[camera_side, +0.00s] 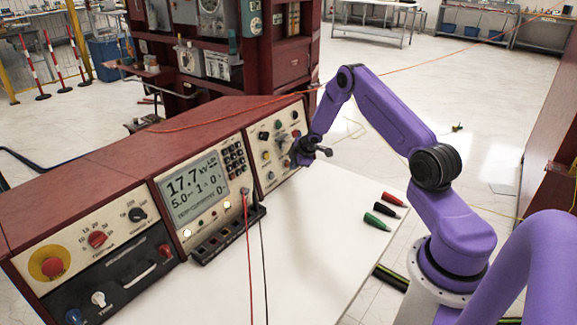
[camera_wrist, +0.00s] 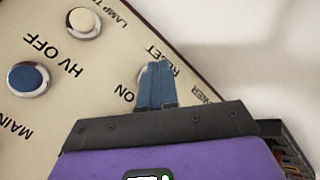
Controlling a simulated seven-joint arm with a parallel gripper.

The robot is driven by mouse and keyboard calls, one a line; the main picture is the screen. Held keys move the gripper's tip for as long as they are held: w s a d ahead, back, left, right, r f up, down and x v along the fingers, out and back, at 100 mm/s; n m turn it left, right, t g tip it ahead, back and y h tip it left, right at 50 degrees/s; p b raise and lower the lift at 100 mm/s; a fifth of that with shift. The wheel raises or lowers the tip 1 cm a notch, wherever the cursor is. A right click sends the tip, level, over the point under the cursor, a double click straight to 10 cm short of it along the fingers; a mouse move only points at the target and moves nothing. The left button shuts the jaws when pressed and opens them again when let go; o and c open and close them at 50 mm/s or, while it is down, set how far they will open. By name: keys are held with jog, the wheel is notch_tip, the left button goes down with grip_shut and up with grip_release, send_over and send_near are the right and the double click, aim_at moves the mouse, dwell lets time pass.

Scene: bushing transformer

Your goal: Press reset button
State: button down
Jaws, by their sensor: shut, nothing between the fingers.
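My gripper (camera_side: 297,156) is at the right-hand control panel (camera_side: 262,152) of the red console in the side view. In the wrist view my gripper (camera_wrist: 156,68) is shut, its blue-grey fingers pressed together and empty. The fingertips lie over the panel beside the lettering "RESET" (camera_wrist: 160,56), which they partly cover. The reset button itself is hidden behind the fingers, apart from what may be a sliver of its rim. I cannot tell whether the tips touch it.
A white button (camera_wrist: 83,22) and a blue button (camera_wrist: 28,78) sit left of the fingers, around the "HV OFF" label. The console display (camera_side: 195,187) reads 17.7 kV. Red and black leads (camera_side: 247,255) hang from the console. Three coloured plugs (camera_side: 384,210) lie on the white table.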

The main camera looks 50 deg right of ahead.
jog(key=shift+w+a+r, duration=0.1)
jog(key=shift+w+r, duration=0.05)
jog(key=shift+w, duration=0.4)
dwell(0.4)
jog(key=shift+s+r, duration=0.25)
jog(key=shift+s, duration=0.85)
jog(key=shift+s+r, duration=0.25)
jog(key=shift+s, duration=1)
jog(key=shift+s+r, duration=0.25)
jog(key=shift+s, duration=0.95)
